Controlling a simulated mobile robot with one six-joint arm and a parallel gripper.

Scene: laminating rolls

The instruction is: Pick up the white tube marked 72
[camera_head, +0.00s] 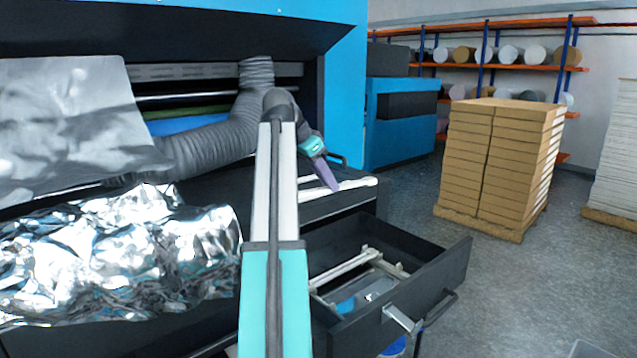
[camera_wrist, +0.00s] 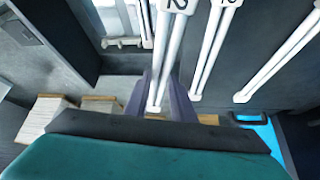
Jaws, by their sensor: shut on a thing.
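White tubes (camera_head: 352,187) lie on the black top beside the machine, above the open drawer. My gripper (camera_head: 331,184) reaches down to them with its purple fingers. In the wrist view my gripper (camera_wrist: 163,92) is shut on a white tube (camera_wrist: 170,58), with one finger on each side of it. This tube has a white tag at the top picture edge; a "2" shows there, and the rest of the number is cut off. Another white tube (camera_wrist: 212,50) with a partly cut tag lies to its right, and a further white tube (camera_wrist: 280,58) lies farther right.
An open black drawer (camera_head: 453,272) below holds pale bars and a blue item. Crumpled silver film (camera_head: 120,255) and a grey ribbed hose (camera_head: 205,145) are at the left. Stacked cardboard boxes (camera_head: 500,165) stand on a pallet at the right. Grey floor there is clear.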

